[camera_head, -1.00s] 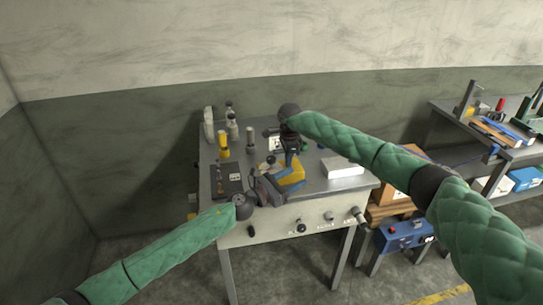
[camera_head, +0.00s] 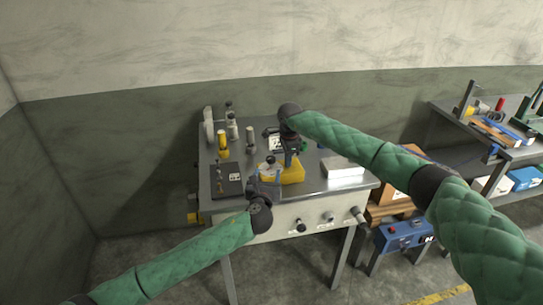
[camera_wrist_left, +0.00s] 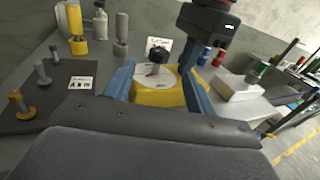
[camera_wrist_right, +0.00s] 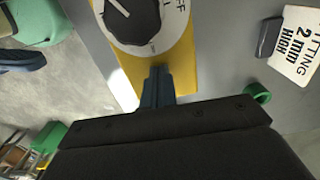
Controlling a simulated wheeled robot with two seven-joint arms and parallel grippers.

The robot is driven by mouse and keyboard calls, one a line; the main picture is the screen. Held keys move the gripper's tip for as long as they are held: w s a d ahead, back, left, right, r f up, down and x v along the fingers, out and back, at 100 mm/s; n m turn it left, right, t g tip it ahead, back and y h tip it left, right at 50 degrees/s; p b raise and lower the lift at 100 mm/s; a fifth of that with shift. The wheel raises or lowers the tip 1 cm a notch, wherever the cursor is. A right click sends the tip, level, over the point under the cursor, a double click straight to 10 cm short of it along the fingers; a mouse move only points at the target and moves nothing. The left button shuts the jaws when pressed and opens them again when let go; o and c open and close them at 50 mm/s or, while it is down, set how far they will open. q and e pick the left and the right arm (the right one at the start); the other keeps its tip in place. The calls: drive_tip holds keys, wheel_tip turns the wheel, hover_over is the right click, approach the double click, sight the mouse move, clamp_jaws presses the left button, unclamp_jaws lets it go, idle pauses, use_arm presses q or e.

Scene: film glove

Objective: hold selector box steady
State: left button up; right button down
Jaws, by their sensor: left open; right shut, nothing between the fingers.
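The selector box is a yellow block (camera_head: 293,174) near the front middle of the grey workbench. It has a black knob on a white dial, seen in the left wrist view (camera_wrist_left: 157,97) and close up in the right wrist view (camera_wrist_right: 181,62). My left gripper (camera_head: 268,174) is open at the box's front left. In the left wrist view its blue fingers (camera_wrist_left: 158,82) stand apart, with the box between or just beyond them; contact cannot be told. My right gripper (camera_head: 289,160) is shut and empty. Its fingertips (camera_wrist_right: 157,70) overlap the yellow edge beside the dial.
A dark board with bolts (camera_head: 226,181) lies left of the box, with a yellow-based bottle (camera_head: 223,141) and grey bottles behind. A white block (camera_head: 342,167) lies to the right. A printed card (camera_wrist_right: 296,45) lies behind the box. Knobs (camera_head: 300,226) line the bench front.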

sight(271, 156)
use_arm(q)
drive_tip(key=w, duration=0.8)
drive_tip(key=w+d, duration=0.1)
drive_tip(key=w, duration=0.3)
drive_tip(key=c, duration=1)
